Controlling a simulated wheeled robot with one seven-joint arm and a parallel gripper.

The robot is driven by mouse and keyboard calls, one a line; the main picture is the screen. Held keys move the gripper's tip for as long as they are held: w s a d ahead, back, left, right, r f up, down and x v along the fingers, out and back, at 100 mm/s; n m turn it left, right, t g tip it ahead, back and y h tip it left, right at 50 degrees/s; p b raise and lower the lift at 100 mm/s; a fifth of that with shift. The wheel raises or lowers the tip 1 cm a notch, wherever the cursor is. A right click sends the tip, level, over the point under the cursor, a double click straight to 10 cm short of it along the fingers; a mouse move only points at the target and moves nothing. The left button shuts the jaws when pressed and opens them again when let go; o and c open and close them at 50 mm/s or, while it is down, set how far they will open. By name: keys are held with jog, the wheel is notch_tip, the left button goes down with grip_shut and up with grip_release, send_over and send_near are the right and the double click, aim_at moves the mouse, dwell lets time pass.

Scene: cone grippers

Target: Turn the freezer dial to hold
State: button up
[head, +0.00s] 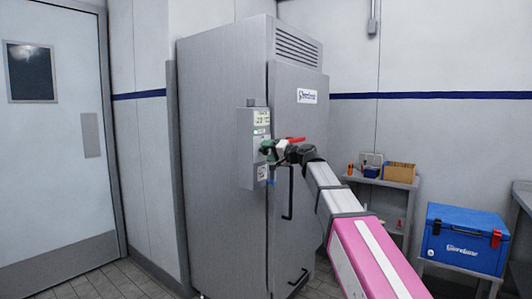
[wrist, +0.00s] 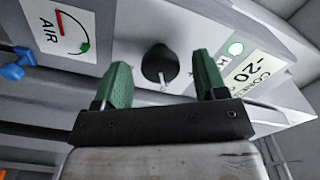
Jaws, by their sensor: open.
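The freezer (head: 222,150) is a tall grey cabinet with a control box (head: 247,120) on its side, near the door edge. In the wrist view the dial (wrist: 158,63) is a round black knob with a pale pointer, on the grey panel. My gripper (head: 268,147) is at the control box in the head view and hides the dial there. In the wrist view my gripper (wrist: 162,80) is open, its green fingers on either side of the dial, with visible gaps. Contact cannot be told.
An "AIR" gauge label (wrist: 63,32) and a blue knob (wrist: 18,65) are on the panel's left in the wrist view. The freezer door handle (head: 288,192) is below my arm. A shelf with small boxes (head: 400,172) and a blue cooler (head: 465,238) stand at right. Floor at left (head: 110,282) is clear.

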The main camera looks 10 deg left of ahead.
jog(key=v, duration=0.9)
jog(key=shift+d, duration=0.1)
jog(key=s+d+f+g+h, duration=0.1)
jog(key=d+f+h, duration=0.25)
jog(key=f, duration=0.85)
jog(key=s+d+f+g+h, duration=0.15)
jog(key=d+f, duration=0.35)
jog(key=f, duration=0.6)
jog(key=s+d+f+h, duration=0.1)
jog(key=d+f+h, duration=0.3)
jog(key=f, duration=0.8)
jog(key=s+d+f+g+h, duration=0.2)
jog(key=s+d+f+h, duration=0.1)
jog(key=s+d+f, duration=0.5)
jog(key=s+d+f+g+h, duration=0.3)
jog(key=s+d+f, duration=0.5)
jog(key=f, duration=0.6)
jog(key=shift+s+m+h, duration=0.35)
jog(key=shift+m+h, duration=0.05)
jog(key=shift+h, duration=0.2)
jog(key=shift+f, duration=0.1)
